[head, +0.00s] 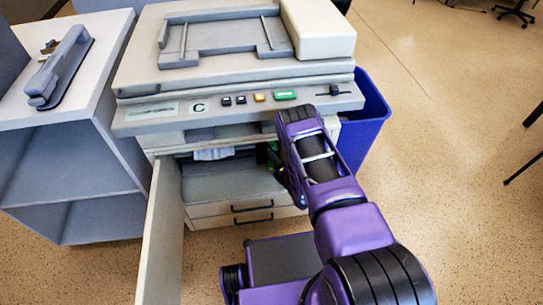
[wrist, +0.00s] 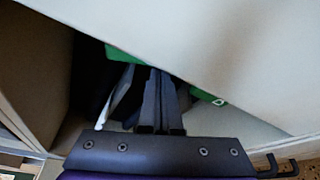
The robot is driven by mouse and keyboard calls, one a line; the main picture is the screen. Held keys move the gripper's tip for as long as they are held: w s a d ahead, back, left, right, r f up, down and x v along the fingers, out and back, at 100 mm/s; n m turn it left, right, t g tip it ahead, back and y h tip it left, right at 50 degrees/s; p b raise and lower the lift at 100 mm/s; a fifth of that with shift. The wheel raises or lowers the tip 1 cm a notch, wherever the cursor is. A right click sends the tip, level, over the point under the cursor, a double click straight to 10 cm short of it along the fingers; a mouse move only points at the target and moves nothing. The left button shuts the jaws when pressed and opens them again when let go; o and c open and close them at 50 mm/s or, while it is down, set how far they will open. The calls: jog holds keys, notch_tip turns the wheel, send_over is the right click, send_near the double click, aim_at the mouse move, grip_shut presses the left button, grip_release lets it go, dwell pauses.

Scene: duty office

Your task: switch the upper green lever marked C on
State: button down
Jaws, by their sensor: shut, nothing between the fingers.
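A second green part (wrist: 213,98) with a pale letter, perhaps D, shows to the right, partly covered by a pale panel. In the head view my arm hides most of the opening's right side, with only a little green (head: 262,155) visible.
A pale panel (wrist: 240,50) of the copier lies close over my fingers in the wrist view. A blue bin (head: 367,120) stands right of the copier. A grey shelf unit (head: 70,120) with a stapler (head: 60,68) is at the left.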

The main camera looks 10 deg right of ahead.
jog(key=shift+d+r+n+g+h, duration=0.1)
jog(key=shift+d+n+g+h, duration=0.1)
jog(key=shift+d+n, duration=0.3)
jog(key=shift+d+r+n+g+h, duration=0.1)
jog(key=shift+d+n+h, duration=0.1)
jog(key=shift+n, duration=0.5)
jog(key=shift+f, duration=0.1)
jog(key=s+p, duration=0.1)
jog(key=s, duration=0.8)
jog(key=shift+s+a+f, duration=0.2)
jog(key=shift+s, duration=0.05)
